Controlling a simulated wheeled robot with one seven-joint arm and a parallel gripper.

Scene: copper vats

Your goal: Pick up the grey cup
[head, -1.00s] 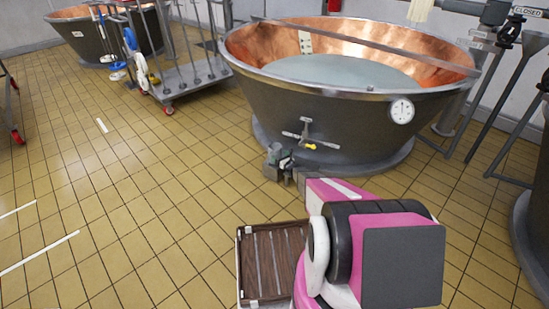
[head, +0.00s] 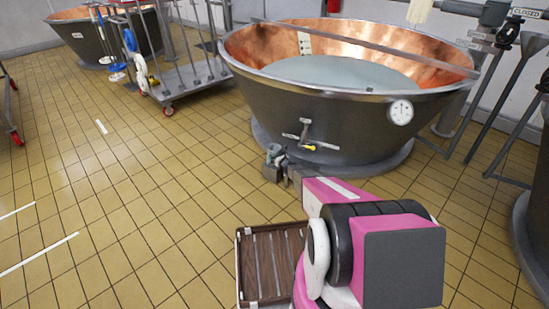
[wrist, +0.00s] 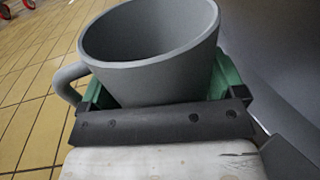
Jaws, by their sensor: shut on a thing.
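The grey cup (wrist: 150,50) fills the upper middle of the wrist view, with its open rim up and its handle (wrist: 72,84) to the left. My gripper (wrist: 160,88) has green fingers on both sides of the cup and is shut on it. The dark bar of the gripper hides the cup's lower part. In the head view, the cup (head: 273,151) looks small, held at my gripper (head: 277,165) in front of the large vat. My arm hides part of the gripper there.
A large copper-lined vat (head: 300,105) with a tap (head: 307,138) stands just beyond the gripper. A brown slatted crate (head: 241,270) is below, left of my arm. A wheeled trolley (head: 185,78) stands at back left. The tiled floor to the left is mostly clear.

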